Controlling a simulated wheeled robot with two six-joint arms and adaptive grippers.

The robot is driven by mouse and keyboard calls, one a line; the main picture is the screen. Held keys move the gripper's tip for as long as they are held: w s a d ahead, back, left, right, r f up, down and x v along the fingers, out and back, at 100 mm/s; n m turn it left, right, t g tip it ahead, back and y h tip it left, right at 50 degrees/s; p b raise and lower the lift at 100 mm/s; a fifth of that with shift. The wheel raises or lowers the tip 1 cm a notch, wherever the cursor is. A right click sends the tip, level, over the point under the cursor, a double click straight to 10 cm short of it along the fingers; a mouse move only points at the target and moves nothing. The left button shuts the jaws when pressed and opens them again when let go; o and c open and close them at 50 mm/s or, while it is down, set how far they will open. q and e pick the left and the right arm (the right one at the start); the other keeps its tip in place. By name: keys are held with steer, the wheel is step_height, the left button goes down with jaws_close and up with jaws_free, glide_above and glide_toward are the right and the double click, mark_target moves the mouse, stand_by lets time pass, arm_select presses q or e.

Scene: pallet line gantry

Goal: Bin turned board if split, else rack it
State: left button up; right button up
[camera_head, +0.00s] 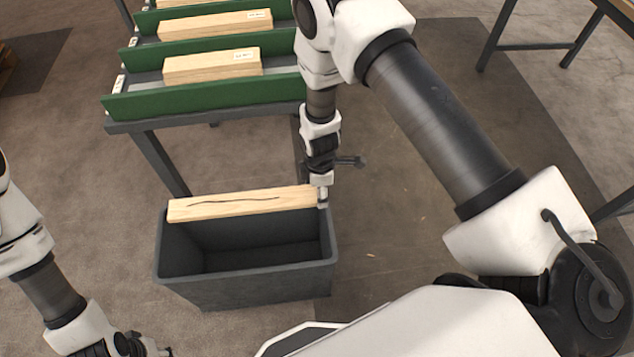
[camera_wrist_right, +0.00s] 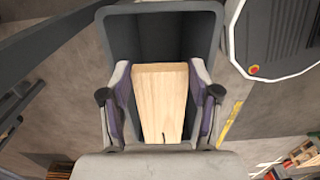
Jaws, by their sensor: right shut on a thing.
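A pale wooden board (camera_head: 245,203) with a long dark wavy split along its face is held level over the far side of the dark grey bin (camera_head: 250,285). My right gripper (camera_head: 322,192) is shut on the board's right end. In the right wrist view the board (camera_wrist_right: 162,98) sits between both fingers of the right gripper (camera_wrist_right: 162,95), with the open bin (camera_wrist_right: 112,42) behind it; a short dark mark shows on the board. My left gripper (camera_head: 150,350) is at the bottom left edge, partly cut off, apart from the bin; its jaws are unclear.
A green-sided rack (camera_head: 205,100) on dark legs stands beyond the bin, with several labelled boards (camera_head: 212,66) lying in its slots. The bin's visible inside looks empty. Dark table frames (camera_head: 530,45) stand at the upper right. Floor right of the bin is mostly clear.

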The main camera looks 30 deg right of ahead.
step_height(320, 180, down, 12)
steer(key=b, duration=1.1)
steer(key=shift+r, duration=0.1)
steer(key=o, duration=1.6)
steer(key=shift+o, duration=0.2)
step_height(320, 180, up, 12)
steer(key=shift+a, duration=0.1)
steer(key=shift+w, duration=0.1)
